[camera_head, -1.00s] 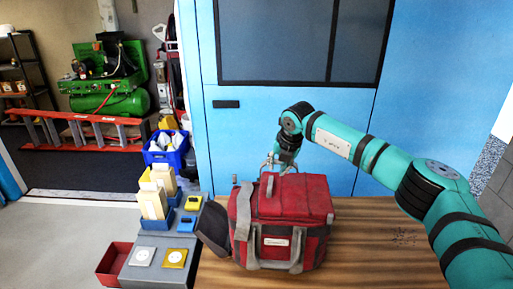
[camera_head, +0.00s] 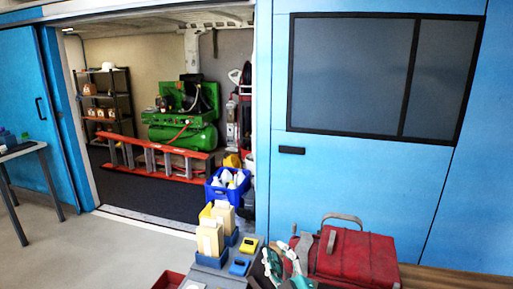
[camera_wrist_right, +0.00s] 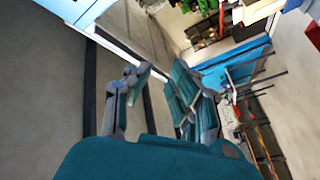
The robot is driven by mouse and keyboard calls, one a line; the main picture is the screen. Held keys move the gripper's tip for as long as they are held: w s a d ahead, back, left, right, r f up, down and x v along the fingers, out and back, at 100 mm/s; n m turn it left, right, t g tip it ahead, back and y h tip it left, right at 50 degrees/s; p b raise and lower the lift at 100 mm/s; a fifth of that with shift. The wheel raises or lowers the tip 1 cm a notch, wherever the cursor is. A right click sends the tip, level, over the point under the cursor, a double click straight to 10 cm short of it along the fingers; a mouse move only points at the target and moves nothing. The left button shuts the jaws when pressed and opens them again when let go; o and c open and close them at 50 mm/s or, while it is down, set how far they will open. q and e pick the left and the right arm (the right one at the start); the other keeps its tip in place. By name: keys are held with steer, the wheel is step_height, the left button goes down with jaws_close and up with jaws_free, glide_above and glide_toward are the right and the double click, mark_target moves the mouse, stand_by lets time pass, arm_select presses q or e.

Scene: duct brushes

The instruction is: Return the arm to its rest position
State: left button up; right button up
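My right gripper (camera_head: 276,262) shows at the bottom of the head view, in front of the left part of the red bag (camera_head: 355,258). In the right wrist view its two fingers (camera_wrist_right: 160,82) stand apart with nothing between them, so it is open and empty. The bag's handle (camera_head: 342,217) stands up above its top, clear of the gripper. Most of my right arm is below the head view's edge. My left gripper is in neither view.
Left of the bag is a grey stand with cream boxes (camera_head: 210,236) and yellow and blue items (camera_head: 239,267). A blue crate (camera_head: 228,187) of bottles, a red ladder (camera_head: 160,158) and a green compressor (camera_head: 185,125) lie beyond. A side table (camera_head: 20,151) is at far left.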

steer(key=s+d+f+m+g+h, duration=0.4)
steer(key=s+d+f+m+h, duration=0.25)
steer(key=d+f, duration=0.25)
steer(key=s+d+f+m+g, duration=0.15)
steer(key=s+f+g, duration=0.25)
steer(key=s, duration=0.5)
steer(key=s+d+f+m+g, duration=0.1)
steer(key=s+d+f+g, duration=0.3)
steer(key=s, duration=0.5)
steer(key=s+d+f+m+g, duration=0.1)
steer(key=s+f+g, duration=0.3)
steer(key=s, duration=0.5)
step_height(320, 180, down, 28)
steer(key=s, duration=0.1)
steer(key=s+d+f+g, duration=0.1)
steer(key=s+d+f, duration=0.2)
steer(key=s+f, duration=1.2)
steer(key=shift+s+f+g, duration=0.3)
steer(key=shift+s+g, duration=0.1)
steer(key=shift+s, duration=0.35)
